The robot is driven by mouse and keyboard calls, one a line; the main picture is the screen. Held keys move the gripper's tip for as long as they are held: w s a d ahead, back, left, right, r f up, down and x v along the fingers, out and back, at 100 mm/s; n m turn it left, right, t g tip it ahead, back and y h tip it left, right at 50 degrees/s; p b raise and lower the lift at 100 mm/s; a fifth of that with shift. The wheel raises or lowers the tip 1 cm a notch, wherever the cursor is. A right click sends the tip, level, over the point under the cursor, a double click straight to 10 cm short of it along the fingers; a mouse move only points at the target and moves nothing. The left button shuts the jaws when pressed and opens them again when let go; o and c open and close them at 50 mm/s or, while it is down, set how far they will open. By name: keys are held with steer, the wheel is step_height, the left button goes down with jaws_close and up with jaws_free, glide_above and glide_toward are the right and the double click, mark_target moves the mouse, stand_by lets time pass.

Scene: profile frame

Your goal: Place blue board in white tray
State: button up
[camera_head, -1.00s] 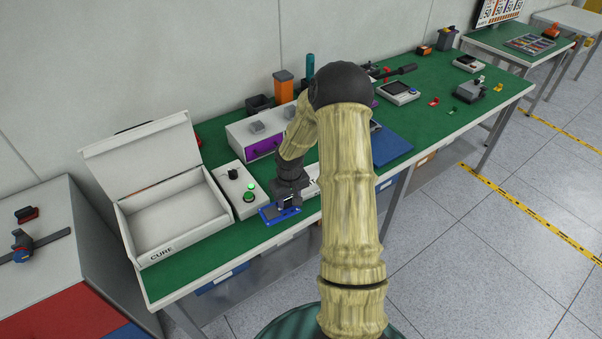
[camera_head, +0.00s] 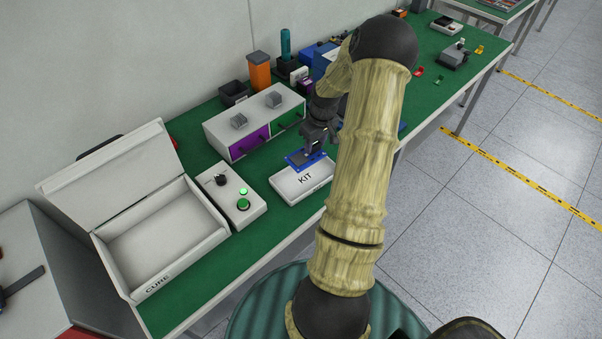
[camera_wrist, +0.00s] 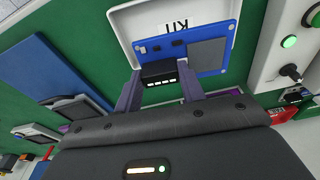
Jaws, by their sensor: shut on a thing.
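My gripper (camera_head: 312,148) points down and is shut on the blue board (camera_head: 296,161), a flat board with dark and grey parts. In the wrist view the fingers (camera_wrist: 160,92) pinch a black block with pale contacts at the edge of the board (camera_wrist: 182,60). The white tray (camera_head: 287,189), marked KIT, lies on the green bench top below. The board overlaps the tray's far part in the head view. In the wrist view it covers part of the white tray (camera_wrist: 125,20); the gap between them is hard to judge.
An open white CURE box (camera_head: 160,285) stands at left. Beside the tray is a control box (camera_head: 222,190) with a knob and a lit green button. Behind is a drawer unit (camera_head: 222,134) with purple and green fronts. An orange bin (camera_head: 260,72) stands behind it.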

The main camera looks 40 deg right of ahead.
mark_target(315, 152)
steer(key=shift+s+a, duration=0.1)
steer(key=shift+f, duration=0.2)
step_height(315, 152, down, 6)
steer(key=shift+r+p, duration=0.1)
steer(key=shift+p, duration=0.45)
steer(key=shift+f+p, duration=0.35)
steer(key=shift+f, duration=1.5)
steer(key=o, duration=1)
steer(key=shift+f, duration=0.1)
